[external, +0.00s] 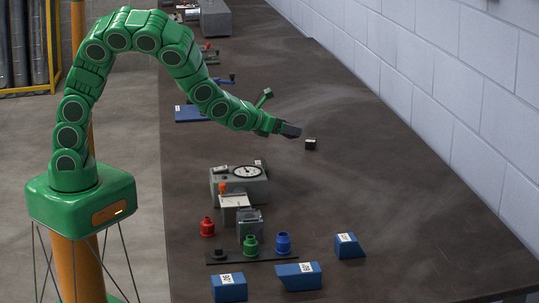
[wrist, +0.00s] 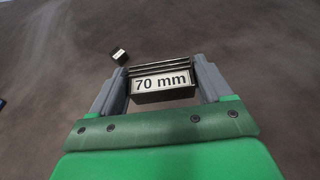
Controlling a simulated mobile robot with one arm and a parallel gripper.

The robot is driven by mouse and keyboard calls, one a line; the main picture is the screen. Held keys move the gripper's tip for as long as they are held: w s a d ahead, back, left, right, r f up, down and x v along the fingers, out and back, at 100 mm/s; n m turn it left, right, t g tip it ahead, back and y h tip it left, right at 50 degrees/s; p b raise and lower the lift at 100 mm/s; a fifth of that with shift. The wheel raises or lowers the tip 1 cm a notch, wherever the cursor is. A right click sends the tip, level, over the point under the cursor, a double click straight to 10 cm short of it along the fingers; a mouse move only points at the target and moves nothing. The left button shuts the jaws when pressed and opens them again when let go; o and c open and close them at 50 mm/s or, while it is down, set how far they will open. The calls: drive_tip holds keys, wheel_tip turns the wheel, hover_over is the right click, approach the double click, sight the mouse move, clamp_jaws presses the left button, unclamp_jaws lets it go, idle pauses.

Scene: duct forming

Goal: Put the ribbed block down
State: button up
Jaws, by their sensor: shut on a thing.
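The ribbed block (wrist: 163,83) is dark, with ridges along its far edge and a white "70 mm" label facing the wrist camera. It sits between the two grey fingers of my gripper (wrist: 160,82), which is shut on it. In the external view my gripper (external: 289,130) reaches out over the dark workbench (external: 400,200). The held block is hard to make out there, and I cannot tell how high it is above the bench top.
A small black block (external: 311,144) lies just right of my gripper; it also shows in the wrist view (wrist: 119,55). A gauge box (external: 247,185), red, green and blue fittings and several blue blocks (external: 299,276) stand nearer the camera. The bench's right side is clear.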

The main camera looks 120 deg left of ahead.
drive_tip(key=w+a+f, duration=0.3)
drive_tip(key=w+a, duration=0.1)
hover_over(321, 169)
drive_tip(key=d, duration=0.1)
drive_tip(key=f, duration=0.4)
drive_tip(key=shift+s+d+f, duration=0.15)
drive_tip(key=shift+s, duration=0.25)
drive_tip(key=shift+w+a+f, duration=0.4)
drive_tip(key=shift+a+f, duration=0.1)
drive_tip(key=shift+f, duration=1.75)
drive_tip(key=o, duration=1.3)
drive_tip(key=shift+f, duration=0.1)
drive_tip(key=shift+s+d+r, duration=0.1)
drive_tip(key=shift+d+r, duration=0.3)
drive_tip(key=shift+d, duration=0.2)
drive_tip(key=shift+v, duration=3.15)
